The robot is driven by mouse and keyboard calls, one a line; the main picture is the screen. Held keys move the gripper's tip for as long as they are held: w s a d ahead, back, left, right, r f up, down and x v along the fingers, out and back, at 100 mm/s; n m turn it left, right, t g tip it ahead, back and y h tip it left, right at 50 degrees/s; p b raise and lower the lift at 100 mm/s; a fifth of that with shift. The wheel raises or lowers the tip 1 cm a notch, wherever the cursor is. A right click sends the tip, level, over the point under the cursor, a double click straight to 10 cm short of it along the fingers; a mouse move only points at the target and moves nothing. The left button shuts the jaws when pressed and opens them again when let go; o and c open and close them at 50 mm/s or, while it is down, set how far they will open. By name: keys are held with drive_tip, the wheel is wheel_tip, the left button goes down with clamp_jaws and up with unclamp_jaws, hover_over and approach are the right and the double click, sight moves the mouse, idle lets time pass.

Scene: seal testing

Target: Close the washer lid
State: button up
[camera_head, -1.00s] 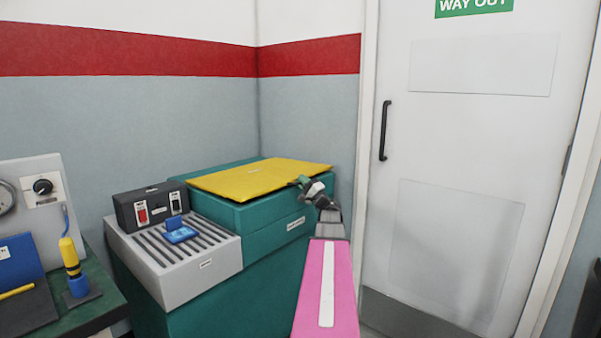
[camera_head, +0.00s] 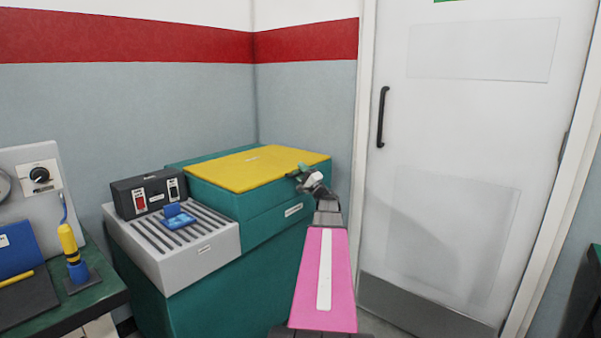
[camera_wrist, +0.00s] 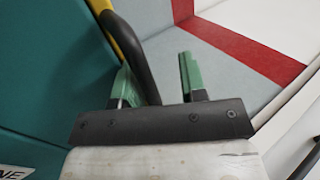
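The washer is a teal box (camera_head: 270,229) in the corner, and its yellow lid (camera_head: 245,168) lies nearly flat on top. I see no clear gap under the lid, though its right end is partly covered by my gripper. My gripper (camera_head: 300,172) is at the lid's right end. In the wrist view, my gripper's two green fingers (camera_wrist: 155,68) are apart. A dark curved bar (camera_wrist: 140,60), which looks like a lid handle, passes beside the left finger. The lid's yellow edge (camera_wrist: 121,38) shows just beyond it. I cannot tell whether a finger touches the bar.
A grey slatted unit (camera_head: 190,262) with a black switch box (camera_head: 152,195) and a blue part (camera_head: 178,217) adjoins the washer on the left. A green bench (camera_head: 55,316) with a yellow-and-blue tool (camera_head: 72,250) stands further left. A white door (camera_head: 455,150) is on the right.

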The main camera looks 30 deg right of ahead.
drive_tip(key=v, duration=1.1)
idle(0.4)
